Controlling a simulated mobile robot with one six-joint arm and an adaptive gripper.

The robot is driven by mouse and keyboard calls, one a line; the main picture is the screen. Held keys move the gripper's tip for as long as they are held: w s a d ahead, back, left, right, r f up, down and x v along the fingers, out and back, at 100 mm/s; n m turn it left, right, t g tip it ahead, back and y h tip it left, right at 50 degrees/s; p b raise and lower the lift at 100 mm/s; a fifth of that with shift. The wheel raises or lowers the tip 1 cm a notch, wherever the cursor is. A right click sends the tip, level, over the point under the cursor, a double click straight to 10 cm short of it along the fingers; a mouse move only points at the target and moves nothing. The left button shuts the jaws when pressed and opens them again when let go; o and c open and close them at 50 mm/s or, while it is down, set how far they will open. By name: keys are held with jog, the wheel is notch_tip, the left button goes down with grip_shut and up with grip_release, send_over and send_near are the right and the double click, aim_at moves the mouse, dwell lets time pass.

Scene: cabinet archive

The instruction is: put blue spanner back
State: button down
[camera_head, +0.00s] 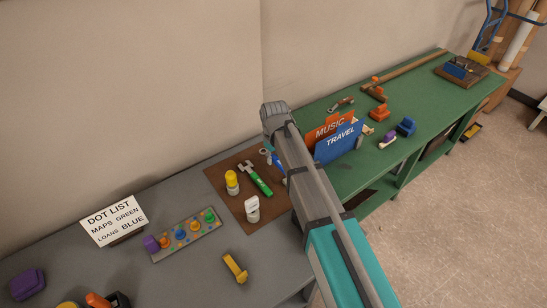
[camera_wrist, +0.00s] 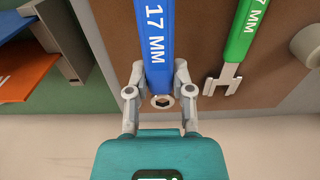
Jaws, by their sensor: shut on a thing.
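The blue spanner (camera_wrist: 154,35), marked 17 MM, runs from the top of the wrist view down between the fingers of my gripper (camera_wrist: 160,72). My gripper is shut on it close to its ring end. In the camera_head view, the blue spanner (camera_head: 279,168) shows partly beside my arm, over or on the brown mat (camera_head: 219,180); I cannot tell if it touches the mat. The green spanner (camera_head: 256,179) lies on the mat to its left, and it also shows at right in the wrist view (camera_wrist: 241,35).
A yellow-capped bottle (camera_head: 231,183) and a white bottle (camera_head: 252,209) stand on the mat. The blue TRAVEL folder (camera_head: 338,143) and orange MUSIC folder (camera_head: 325,131) stand right of my arm. A peg board (camera_head: 187,235) and DOT LIST sign (camera_head: 115,221) are at left.

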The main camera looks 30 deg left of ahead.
jog(key=shift+f+b, duration=1.05)
dwell(0.4)
jog(key=shift+c, duration=2.1)
grip_release()
jog(key=o, duration=0.4)
jog(key=shift+r, duration=0.25)
jog(key=shift+r+p, duration=2.8)
jog(key=shift+p, duration=0.25)
